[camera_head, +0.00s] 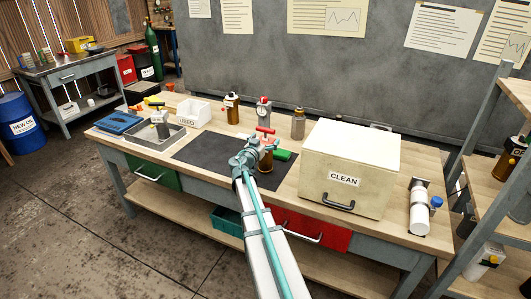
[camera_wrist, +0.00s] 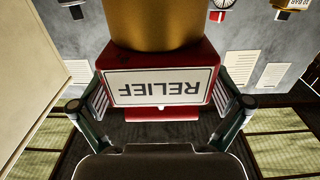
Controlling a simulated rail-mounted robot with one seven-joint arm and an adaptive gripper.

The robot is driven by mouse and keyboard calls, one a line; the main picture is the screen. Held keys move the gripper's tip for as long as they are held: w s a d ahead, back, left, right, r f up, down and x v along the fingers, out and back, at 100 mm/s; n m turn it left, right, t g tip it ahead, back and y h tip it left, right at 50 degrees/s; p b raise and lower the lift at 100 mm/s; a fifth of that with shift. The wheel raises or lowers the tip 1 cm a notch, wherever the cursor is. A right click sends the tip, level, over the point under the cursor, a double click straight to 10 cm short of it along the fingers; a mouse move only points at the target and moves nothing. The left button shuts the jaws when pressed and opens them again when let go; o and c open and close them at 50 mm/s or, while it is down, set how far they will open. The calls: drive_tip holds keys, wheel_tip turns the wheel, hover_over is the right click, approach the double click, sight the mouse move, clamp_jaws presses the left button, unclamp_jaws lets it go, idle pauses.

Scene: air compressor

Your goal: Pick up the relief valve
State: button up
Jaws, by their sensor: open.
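The relief valve shows in the wrist view as a red block (camera_wrist: 163,113) with a white RELIEF label, upside down, joined to a gold cylinder (camera_wrist: 155,22). My gripper (camera_wrist: 163,97) is open, with one finger on each side of the red block. Narrow gaps seem to lie between fingers and block; contact is hard to tell. In the head view my gripper (camera_head: 257,155) is above the dark mat, beside an amber body (camera_head: 266,163) with a red T-shaped top (camera_head: 265,130). My gripper partly hides that body.
A large CLEAN box (camera_head: 348,165) stands close on the right. A green cylinder (camera_head: 284,155) lies beside the valve. A white bin (camera_head: 194,112) and grey tray (camera_head: 170,138) are left. The dark mat (camera_head: 205,150) has free room.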

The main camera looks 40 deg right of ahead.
drive_tip(key=c, duration=1.8)
drive_tip(key=shift+r, duration=0.1)
